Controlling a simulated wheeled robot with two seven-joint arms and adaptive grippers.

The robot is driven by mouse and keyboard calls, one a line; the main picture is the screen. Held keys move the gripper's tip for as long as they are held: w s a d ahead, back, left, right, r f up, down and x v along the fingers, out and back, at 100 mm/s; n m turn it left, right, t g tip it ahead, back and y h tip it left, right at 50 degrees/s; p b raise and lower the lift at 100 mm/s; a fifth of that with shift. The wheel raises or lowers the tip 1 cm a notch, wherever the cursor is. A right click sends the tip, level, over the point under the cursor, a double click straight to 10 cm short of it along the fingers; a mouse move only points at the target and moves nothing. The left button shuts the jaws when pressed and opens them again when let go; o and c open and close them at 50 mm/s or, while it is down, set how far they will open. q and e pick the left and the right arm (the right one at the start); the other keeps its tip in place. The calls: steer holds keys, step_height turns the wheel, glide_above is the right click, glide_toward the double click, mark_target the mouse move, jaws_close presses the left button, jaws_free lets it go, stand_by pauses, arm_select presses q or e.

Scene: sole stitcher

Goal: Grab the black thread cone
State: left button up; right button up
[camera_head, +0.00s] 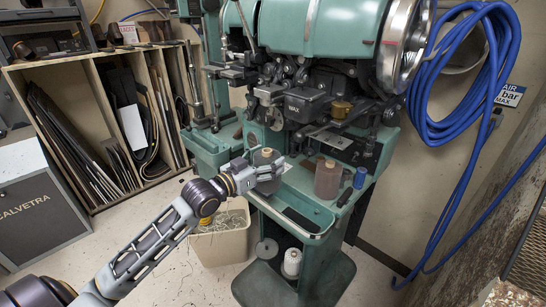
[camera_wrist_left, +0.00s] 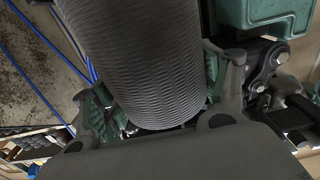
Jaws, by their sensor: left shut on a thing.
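The black thread cone (camera_head: 266,157) is at the left end of the green machine's front shelf in the head view. Its ridged dark side fills the upper middle of the left wrist view (camera_wrist_left: 138,60). My left gripper (camera_head: 268,174) is shut on the cone, with a finger on each side of it in the left wrist view (camera_wrist_left: 165,105). The gripper partly hides the cone's lower part, so I cannot tell whether its base touches the shelf. My right gripper is not in view.
A brown thread cone (camera_head: 327,179) and a small blue spool (camera_head: 360,177) stand to the right on the shelf (camera_head: 300,200). The green stitching machine (camera_head: 320,30) rises behind. A bin (camera_head: 222,245) of scraps stands below my left arm. A white spool (camera_head: 292,262) sits on the lower base.

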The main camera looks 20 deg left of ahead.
arm_select(q)
steer(key=shift+v, duration=1.1)
steer(key=shift+s+a, duration=0.1)
steer(key=shift+s, duration=0.15)
